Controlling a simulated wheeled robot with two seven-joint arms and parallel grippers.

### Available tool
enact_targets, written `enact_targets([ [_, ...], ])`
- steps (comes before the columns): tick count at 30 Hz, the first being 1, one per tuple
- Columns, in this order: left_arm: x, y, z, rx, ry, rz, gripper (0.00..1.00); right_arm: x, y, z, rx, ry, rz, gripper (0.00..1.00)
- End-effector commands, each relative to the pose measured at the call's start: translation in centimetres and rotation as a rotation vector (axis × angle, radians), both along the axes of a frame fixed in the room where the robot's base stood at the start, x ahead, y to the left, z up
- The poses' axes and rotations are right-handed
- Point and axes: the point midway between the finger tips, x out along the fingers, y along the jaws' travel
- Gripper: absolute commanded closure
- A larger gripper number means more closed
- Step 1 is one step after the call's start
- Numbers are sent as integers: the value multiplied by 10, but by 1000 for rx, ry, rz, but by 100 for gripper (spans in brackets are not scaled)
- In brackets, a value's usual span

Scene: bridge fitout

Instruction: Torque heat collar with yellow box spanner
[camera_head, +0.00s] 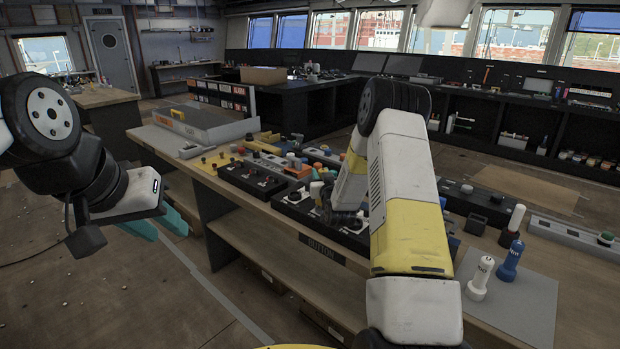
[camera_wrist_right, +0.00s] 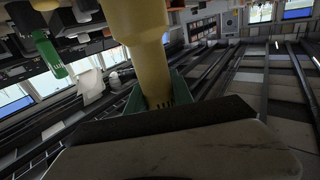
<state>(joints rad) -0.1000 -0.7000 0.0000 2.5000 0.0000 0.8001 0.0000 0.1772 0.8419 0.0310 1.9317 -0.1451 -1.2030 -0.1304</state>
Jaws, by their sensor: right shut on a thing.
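In the right wrist view, my right gripper (camera_wrist_right: 158,92) has its green fingers shut on a yellow cylindrical tool, the yellow box spanner (camera_wrist_right: 140,40). The spanner's far end runs out of the top of that view. In the head view my right arm reaches over the workbench and hides most of its own gripper and the spanner. My left gripper (camera_head: 168,229) is at the left, off the bench, with its teal fingers apart and empty. I cannot pick out the heat collar among the bench fittings.
A white tool (camera_head: 480,278) and a blue tool (camera_head: 509,262) stand on a grey mat (camera_head: 530,300) at the bench's right. Several control panels (camera_head: 255,178) line the bench. A grey case (camera_head: 205,121) lies at its far left end. The floor left of the bench is mostly clear.

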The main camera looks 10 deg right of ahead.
Motion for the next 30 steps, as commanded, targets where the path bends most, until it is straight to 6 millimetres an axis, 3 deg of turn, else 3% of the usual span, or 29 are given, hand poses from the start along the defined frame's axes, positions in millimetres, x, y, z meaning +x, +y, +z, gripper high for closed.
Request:
enact_targets([
  [15,0,0,0,0,0,0,64,1,0,39,0,-6,0,100],
  [30,0,0,0,0,0,0,64,0,0,44,0,-5,-1,100],
])
